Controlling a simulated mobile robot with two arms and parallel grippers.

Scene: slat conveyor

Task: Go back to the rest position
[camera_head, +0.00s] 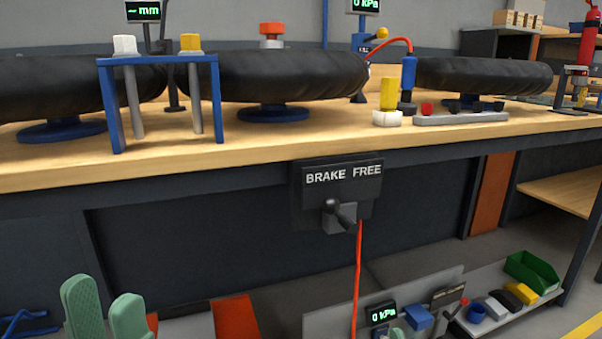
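My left gripper (103,297) shows at the bottom left, with two green fingers pointing up. A gap shows between the fingers and nothing is seen between them; their lower parts are cut off by the picture edge. The gripper is in front of and below the long wooden workbench (250,157), apart from it.
A BRAKE FREE panel (314,197) with a black lever (338,212) hangs on the bench front, a red cable (357,280) below it. Black tyre-like rings (275,75) and a blue stand (113,105) occupy the bench top. A low shelf with a green bin (532,272) stands lower right.

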